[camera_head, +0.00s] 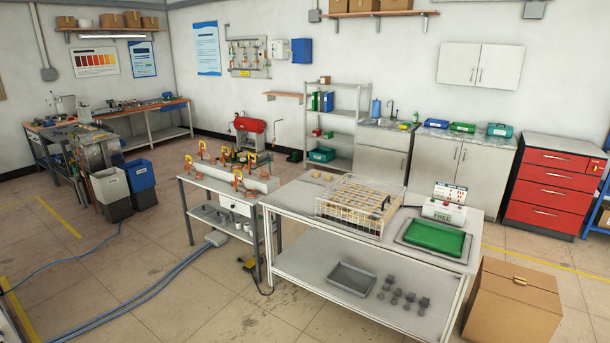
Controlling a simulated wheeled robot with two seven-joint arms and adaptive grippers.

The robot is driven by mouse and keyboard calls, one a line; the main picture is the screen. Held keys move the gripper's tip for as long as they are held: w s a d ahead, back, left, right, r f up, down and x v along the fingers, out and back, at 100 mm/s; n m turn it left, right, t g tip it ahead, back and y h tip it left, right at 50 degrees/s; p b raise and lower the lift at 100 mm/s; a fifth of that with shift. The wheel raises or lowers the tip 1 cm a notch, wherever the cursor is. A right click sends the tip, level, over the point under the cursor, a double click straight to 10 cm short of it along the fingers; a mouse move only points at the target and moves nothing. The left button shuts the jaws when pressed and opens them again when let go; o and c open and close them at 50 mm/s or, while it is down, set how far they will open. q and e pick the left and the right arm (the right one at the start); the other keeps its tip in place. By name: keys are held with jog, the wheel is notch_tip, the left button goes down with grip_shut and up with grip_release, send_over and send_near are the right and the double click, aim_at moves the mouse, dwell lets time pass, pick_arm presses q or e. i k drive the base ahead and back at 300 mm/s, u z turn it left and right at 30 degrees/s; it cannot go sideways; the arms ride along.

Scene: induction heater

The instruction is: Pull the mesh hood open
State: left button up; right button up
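The mesh hood (346,223) is a wire cage with a pale frame on the left part of the front table. It looks lowered over a set of tan rows that show through the wires. A dark curved handle (386,203) is at its right side. Neither of my grippers is in this view.
The front table (292,209) also holds a green pad in a grey tray (402,240) and a white control box (443,211). A cardboard box (515,305) stands at its right end. A clamp bench (205,181) adjoins on the left. Blue cables (150,295) cross the open floor.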

aim_at(388, 198)
jog(key=z, duration=0.1)
jog(key=i, duration=2.1)
jog(key=z, duration=0.1)
